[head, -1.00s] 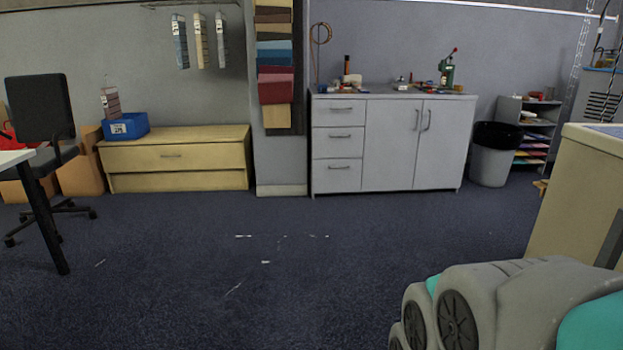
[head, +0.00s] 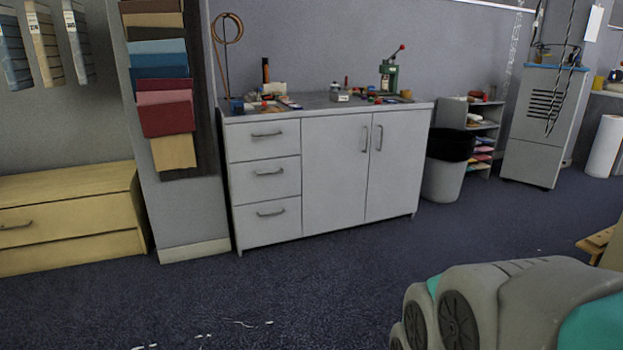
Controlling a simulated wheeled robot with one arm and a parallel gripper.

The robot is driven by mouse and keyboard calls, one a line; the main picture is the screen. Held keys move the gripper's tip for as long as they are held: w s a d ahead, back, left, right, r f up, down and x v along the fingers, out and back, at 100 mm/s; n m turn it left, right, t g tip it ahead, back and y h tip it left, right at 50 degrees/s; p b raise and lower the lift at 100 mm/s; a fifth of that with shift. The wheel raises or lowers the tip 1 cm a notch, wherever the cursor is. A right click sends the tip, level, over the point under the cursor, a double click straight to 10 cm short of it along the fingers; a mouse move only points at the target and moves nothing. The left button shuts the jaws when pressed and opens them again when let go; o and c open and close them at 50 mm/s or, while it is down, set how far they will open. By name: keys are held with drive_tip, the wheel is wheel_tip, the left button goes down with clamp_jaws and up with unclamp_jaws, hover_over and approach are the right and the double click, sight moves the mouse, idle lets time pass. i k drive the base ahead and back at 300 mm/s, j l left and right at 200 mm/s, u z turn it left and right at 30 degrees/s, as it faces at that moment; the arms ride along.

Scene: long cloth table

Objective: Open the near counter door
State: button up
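A grey-white counter (head: 333,180) stands against the back wall. It has three drawers on its left side and two doors on its right. The left door (head: 333,185) and the right door (head: 396,170) are both shut. Their vertical handles sit side by side near the top, where the two doors meet. Part of my arm shows at the bottom right, in front of the floor and well apart from the counter. My gripper is outside the view.
Open dark carpet (head: 330,280) lies in front of the counter. A grey bin (head: 442,180) stands close to its right side. A low wooden drawer unit (head: 70,215) is at the left. A wooden piece (head: 598,242) shows at the right edge. Tools lie on the counter top.

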sight(399, 138)
drive_tip(key=i+l+z, duration=0.15)
drive_tip(key=i+l, duration=0.15)
drive_tip(key=i, duration=0.2)
drive_tip(key=i+l+z, duration=0.15)
drive_tip(key=i, duration=0.4)
drive_tip(key=i+l+z, duration=0.15)
drive_tip(key=i, duration=0.35)
drive_tip(key=i+l, duration=0.15)
drive_tip(key=i, duration=0.45)
drive_tip(key=i+l+z, duration=0.15)
drive_tip(key=i, duration=0.45)
